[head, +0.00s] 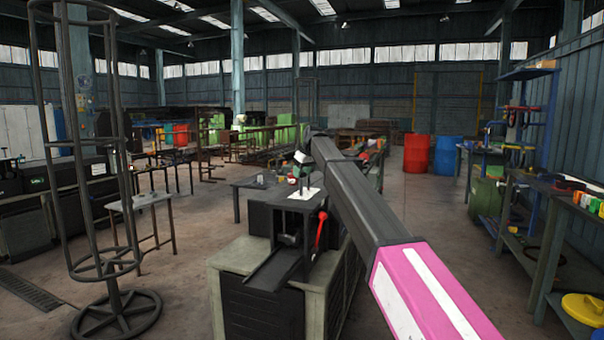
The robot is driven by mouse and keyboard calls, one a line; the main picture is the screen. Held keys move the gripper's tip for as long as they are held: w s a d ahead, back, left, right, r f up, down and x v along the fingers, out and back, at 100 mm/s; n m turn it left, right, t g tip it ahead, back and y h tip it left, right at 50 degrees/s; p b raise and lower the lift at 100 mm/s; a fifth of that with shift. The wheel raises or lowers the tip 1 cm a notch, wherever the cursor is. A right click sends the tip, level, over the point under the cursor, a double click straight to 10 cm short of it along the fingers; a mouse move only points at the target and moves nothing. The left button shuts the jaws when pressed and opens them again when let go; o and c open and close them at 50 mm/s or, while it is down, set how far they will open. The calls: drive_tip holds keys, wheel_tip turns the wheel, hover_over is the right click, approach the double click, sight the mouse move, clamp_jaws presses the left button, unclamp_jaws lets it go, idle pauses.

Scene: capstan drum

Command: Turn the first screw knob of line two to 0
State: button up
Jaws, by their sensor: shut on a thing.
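My gripper (304,184) is small and far off in the head view, at the end of my dark arm, pointing down at a small white plate (312,193) on top of a dark machine (282,215). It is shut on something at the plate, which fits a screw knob. The knob itself is too small and too covered by the gripper to make out, so its line and its setting cannot be read. A red-knobbed lever (320,228) hangs on the machine's front, below the plate and apart from my gripper.
A pale-topped cabinet (238,256) carries the machine. A tall round wire frame (115,300) stands at the left, beside a small table (146,199). Shelving (545,195) lines the right wall. Red (417,154) and blue (447,155) drums stand behind. Bare floor lies between cabinet and shelving.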

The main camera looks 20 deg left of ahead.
drive_tip(key=n+g, duration=0.1)
drive_tip(key=n, duration=0.3)
drive_tip(key=shift+w+g, duration=0.2)
drive_tip(key=shift+g, duration=0.2)
drive_tip(key=n+g, duration=0.1)
drive_tip(key=n, duration=0.3)
drive_tip(key=shift+w+y, duration=0.1)
drive_tip(key=shift+y, duration=0.2)
drive_tip(key=n+g+h, duration=0.1)
drive_tip(key=n+g, duration=0.1)
drive_tip(key=n, duration=0.2)
drive_tip(key=shift+w+n, duration=0.1)
drive_tip(key=shift+n, duration=0.2)
drive_tip(key=shift+n+g+h, duration=0.4)
drive_tip(key=shift+n+g, duration=0.2)
drive_tip(key=shift+n, duration=1.3)
drive_tip(key=o, duration=0.9)
drive_tip(key=shift+a+r, duration=0.1)
